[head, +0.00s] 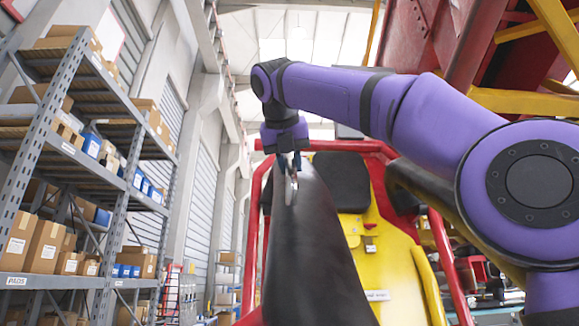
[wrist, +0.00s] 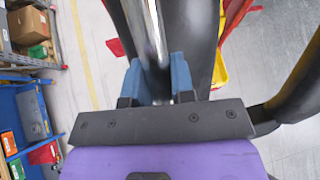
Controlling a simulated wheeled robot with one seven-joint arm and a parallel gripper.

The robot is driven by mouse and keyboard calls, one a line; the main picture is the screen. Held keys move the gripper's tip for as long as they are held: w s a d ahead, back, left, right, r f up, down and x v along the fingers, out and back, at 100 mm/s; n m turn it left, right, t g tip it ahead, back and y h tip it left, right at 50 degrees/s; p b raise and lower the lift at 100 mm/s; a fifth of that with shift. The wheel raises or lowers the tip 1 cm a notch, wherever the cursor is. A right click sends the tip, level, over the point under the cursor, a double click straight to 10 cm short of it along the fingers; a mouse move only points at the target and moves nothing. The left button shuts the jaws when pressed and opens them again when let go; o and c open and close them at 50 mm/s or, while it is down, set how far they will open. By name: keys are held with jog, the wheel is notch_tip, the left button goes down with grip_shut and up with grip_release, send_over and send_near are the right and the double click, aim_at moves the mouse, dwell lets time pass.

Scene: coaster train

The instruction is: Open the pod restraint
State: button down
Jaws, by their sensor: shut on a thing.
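The pod restraint (head: 312,250) is a long black padded piece in front of the yellow seat (head: 385,262) in the head view. A shiny metal bar (head: 291,187) is on its upper part. My gripper (head: 291,160) is at the upper end of the restraint, shut on this bar. In the wrist view, the blue fingers of my gripper (wrist: 160,80) sit on either side of the metal bar (wrist: 150,35), with the black padding (wrist: 198,40) right behind it. The lower end of the restraint is out of view.
A red tubular frame (head: 254,200) surrounds the seat, with a black headrest (head: 342,182) behind. A second black curved piece (head: 408,186) lies partly behind my arm. Shelves with boxes (head: 72,150) stand at left. Red and yellow steelwork (head: 480,45) hangs at upper right.

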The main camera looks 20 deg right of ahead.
jog(key=c, duration=1)
grip_release()
jog(key=shift+o, duration=0.2)
jog(key=v, duration=0.4)
jog(key=shift+s+a+r, duration=0.2)
jog(key=shift+s+r, duration=0.05)
jog(key=s+a, duration=0.6)
jog(key=s, duration=0.4)
jog(key=shift+s+a, duration=0.15)
jog(key=shift+s, duration=0.05)
jog(key=shift+c, duration=0.5)
